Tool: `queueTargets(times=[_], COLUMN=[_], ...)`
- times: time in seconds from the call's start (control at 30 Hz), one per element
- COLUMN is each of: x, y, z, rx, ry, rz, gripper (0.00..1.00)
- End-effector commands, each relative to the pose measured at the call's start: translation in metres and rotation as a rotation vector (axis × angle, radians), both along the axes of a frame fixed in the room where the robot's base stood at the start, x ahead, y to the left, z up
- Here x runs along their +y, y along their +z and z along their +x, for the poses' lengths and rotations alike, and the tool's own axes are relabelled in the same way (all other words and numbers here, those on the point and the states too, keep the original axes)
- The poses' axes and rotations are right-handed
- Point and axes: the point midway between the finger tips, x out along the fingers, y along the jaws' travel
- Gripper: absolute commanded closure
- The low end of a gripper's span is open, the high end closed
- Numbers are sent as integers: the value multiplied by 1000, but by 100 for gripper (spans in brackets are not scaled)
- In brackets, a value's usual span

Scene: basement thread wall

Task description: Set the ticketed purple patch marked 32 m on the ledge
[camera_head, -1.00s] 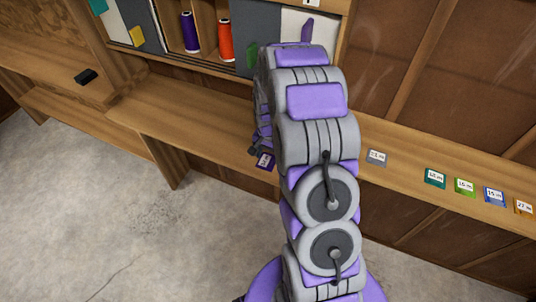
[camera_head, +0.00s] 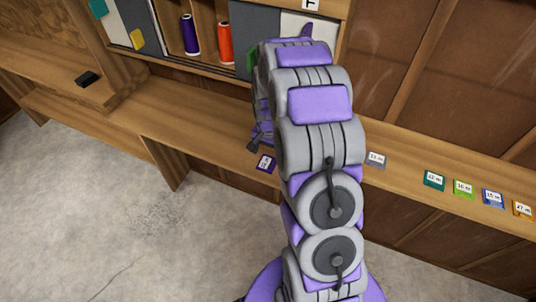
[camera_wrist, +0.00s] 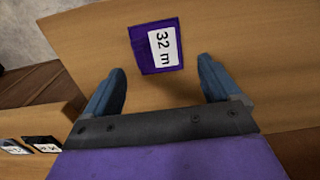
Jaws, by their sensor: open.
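The purple patch with a white ticket reading 32 m (camera_wrist: 146,58) lies flat on the wooden ledge (camera_wrist: 225,35) in the wrist view. In the head view the same patch (camera_head: 265,164) is at the ledge's front edge, left of my arm. My gripper (camera_wrist: 160,82) is open, with one finger on each side and the patch a little beyond the fingertips, between their lines. Nothing is between the fingers. In the head view my gripper (camera_head: 257,142) is partly hidden behind my arm, just above the patch.
Several ticketed patches lie along the ledge to the right, including a grey one (camera_head: 376,160), a teal one (camera_head: 434,181) and a green one (camera_head: 464,189). Purple (camera_head: 190,34) and orange (camera_head: 226,43) thread spools stand in the cabinet behind. A black object (camera_head: 87,79) lies at left.

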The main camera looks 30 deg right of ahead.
Motion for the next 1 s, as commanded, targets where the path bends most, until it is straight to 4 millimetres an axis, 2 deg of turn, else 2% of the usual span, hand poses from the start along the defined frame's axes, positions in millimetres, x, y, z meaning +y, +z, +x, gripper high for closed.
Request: queueTargets(times=[0.1,0.3,0.57,0.67,0.8,1.0], x=[-1,-1,8,23,52,88], y=[28,68,100,119,153,190], z=[2,1,-7,-24,-62,-126], rx=[-8,-5,1,6,26,56], ry=[0,0,33,94,217,398], rz=[-3,-3,0,2,9,21], gripper=[10,10,10,10,10,10])
